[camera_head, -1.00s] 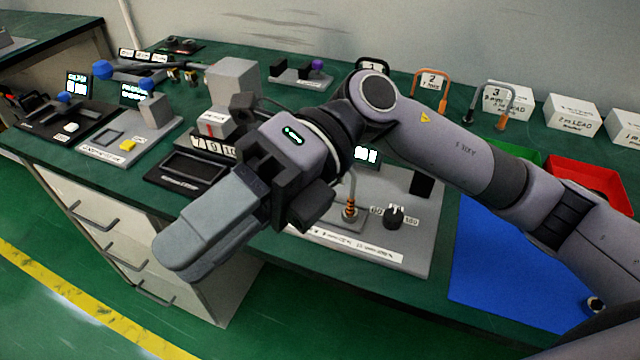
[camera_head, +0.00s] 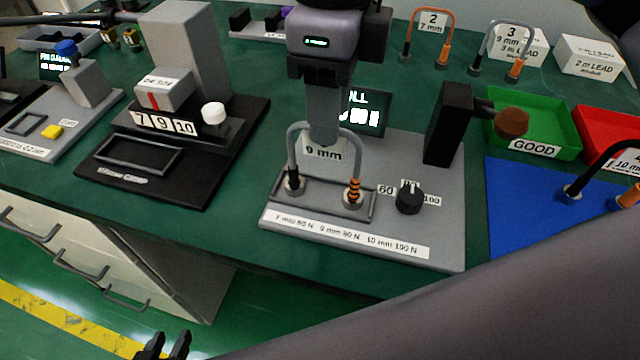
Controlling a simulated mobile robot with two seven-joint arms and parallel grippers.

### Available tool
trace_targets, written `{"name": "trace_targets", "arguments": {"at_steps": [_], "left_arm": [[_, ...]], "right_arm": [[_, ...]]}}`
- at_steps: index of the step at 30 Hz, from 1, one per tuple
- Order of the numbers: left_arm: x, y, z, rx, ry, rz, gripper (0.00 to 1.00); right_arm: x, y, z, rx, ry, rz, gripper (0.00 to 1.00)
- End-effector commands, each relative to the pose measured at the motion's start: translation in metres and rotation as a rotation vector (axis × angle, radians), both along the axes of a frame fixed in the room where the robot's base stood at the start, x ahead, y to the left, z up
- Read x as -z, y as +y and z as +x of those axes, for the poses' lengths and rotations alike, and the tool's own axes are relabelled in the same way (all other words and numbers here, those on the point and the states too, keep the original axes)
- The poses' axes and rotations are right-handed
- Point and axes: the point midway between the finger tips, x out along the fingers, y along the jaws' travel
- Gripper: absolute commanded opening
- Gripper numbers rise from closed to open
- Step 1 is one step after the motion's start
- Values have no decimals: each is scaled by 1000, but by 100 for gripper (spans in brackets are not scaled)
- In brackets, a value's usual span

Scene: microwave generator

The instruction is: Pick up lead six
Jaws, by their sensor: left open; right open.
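Leads 2 (camera_head: 432,32) and 3 (camera_head: 505,45) stand behind. My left gripper (camera_head: 165,345) is open at the bottom, away from the table.
The tester has a black knob (camera_head: 409,200), a display (camera_head: 366,112) and a black post (camera_head: 449,125). A green GOOD tray (camera_head: 550,120) and a red tray (camera_head: 600,125) stand right. A black station (camera_head: 135,178) stands left. The blue mat (camera_head: 510,215) has bare room.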

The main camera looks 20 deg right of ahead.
Motion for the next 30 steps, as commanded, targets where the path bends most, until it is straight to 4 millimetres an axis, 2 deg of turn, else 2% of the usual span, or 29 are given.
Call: {"name": "trace_targets", "arguments": {"at_steps": [8,15,24,26,28,30], "left_arm": [[-3,0,1,2,-4,0,40],[-1,1,0,1,-2,1,40],[1,1,-1,0,1,3,40],[1,1,-1,0,1,3,40],[1,1,-1,0,2,2,40],[1,1,-1,-1,2,2,40]], "right_arm": [[30,-2,-3,0,3,-1,40],[64,-4,-7,-1,4,0,40],[69,-4,-7,-1,1,2,40],[69,-4,-7,-2,1,2,24],[69,-4,-7,-2,1,2,1],[69,-4,-7,-2,1,2,0]]}}
